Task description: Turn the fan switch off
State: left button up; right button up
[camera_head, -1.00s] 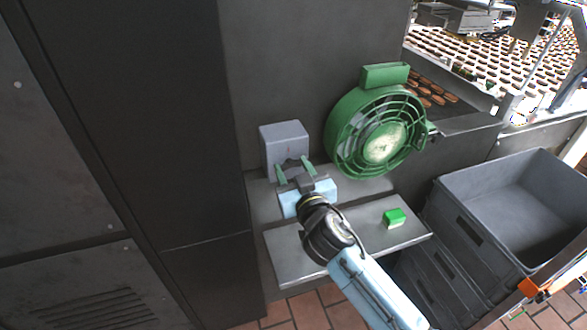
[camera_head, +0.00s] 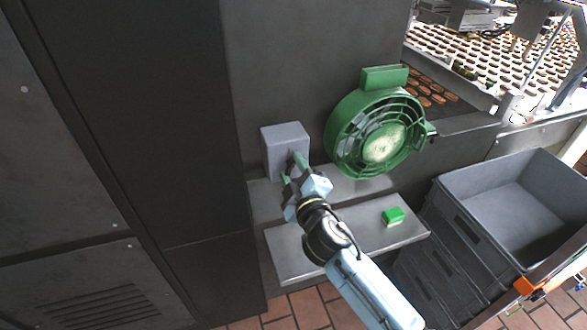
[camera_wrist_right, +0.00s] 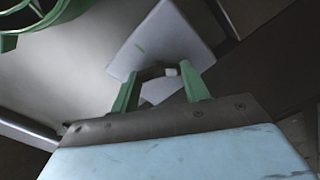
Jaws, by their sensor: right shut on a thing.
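The grey switch box (camera_head: 284,146) is on the ledge against the dark wall, left of the green fan (camera_head: 378,132). In the right wrist view, the grey box (camera_wrist_right: 170,40) lies ahead of the gripper (camera_wrist_right: 160,88). The fingers are a little apart, shut on a small switch part (camera_wrist_right: 171,72) between them. Its exact position is hard to tell. My left gripper is not in view.
A green-and-white block (camera_head: 393,216) lies on the grey metal shelf (camera_head: 300,262). Grey crates (camera_head: 500,215) are stacked at the right. A conveyor with rows of biscuits (camera_head: 480,60) is at the back right. A dark cabinet (camera_head: 130,120) stands close at the left.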

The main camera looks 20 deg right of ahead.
jog(key=n+p, duration=0.1)
jog(key=n, duration=0.5)
jog(key=shift+n, duration=0.3)
dwell(0.4)
jog(key=o, duration=1)
jog(key=s, duration=0.4)
jog(key=s+b, duration=0.1)
jog(key=s, duration=0.8)
jog(key=shift+s+d+b, duration=0.25)
jog(key=shift+b, duration=0.15)
